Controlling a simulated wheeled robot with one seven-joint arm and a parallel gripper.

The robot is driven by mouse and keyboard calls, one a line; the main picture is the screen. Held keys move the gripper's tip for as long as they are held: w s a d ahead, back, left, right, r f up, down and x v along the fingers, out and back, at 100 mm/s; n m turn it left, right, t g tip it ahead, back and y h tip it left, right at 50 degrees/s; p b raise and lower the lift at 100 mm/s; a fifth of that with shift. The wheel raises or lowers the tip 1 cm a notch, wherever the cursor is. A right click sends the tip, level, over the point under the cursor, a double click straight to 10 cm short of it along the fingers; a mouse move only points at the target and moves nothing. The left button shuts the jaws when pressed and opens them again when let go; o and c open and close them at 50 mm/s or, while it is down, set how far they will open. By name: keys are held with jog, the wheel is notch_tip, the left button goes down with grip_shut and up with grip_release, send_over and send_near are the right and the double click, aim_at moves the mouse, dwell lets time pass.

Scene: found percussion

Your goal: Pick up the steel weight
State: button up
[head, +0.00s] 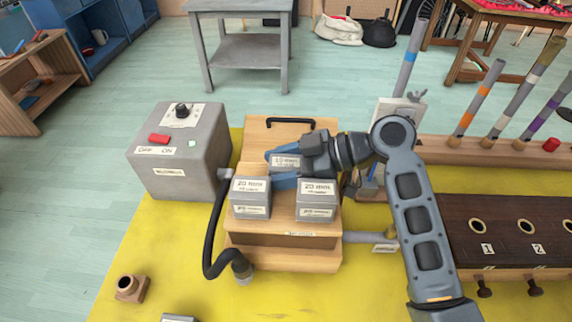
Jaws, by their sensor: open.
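Three grey steel weights with white labels sit on a wooden box (281,242). Two larger weights, both seeming to read 20, stand at the front left (250,209) and front right (316,213). A weight (287,162) with a label seeming to read 10 is behind them. My gripper (271,169) reaches in from the right with its blue fingers apart. One finger is on the far side of the rear weight and the other on its near side. I cannot tell whether they touch it. The front weights and fingers hide its lower part.
A grey switch box (178,160) stands left of the wooden box. A black hose (213,230) curves along the box's left side. A dark board with holes (513,222) and several upright tubes (476,98) are at the right. The yellow mat (165,265) is mostly clear at front left.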

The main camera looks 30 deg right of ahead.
jog(key=shift+c, duration=0.2)
jog(key=c, duration=0.9)
jog(key=shift+r, duration=0.15)
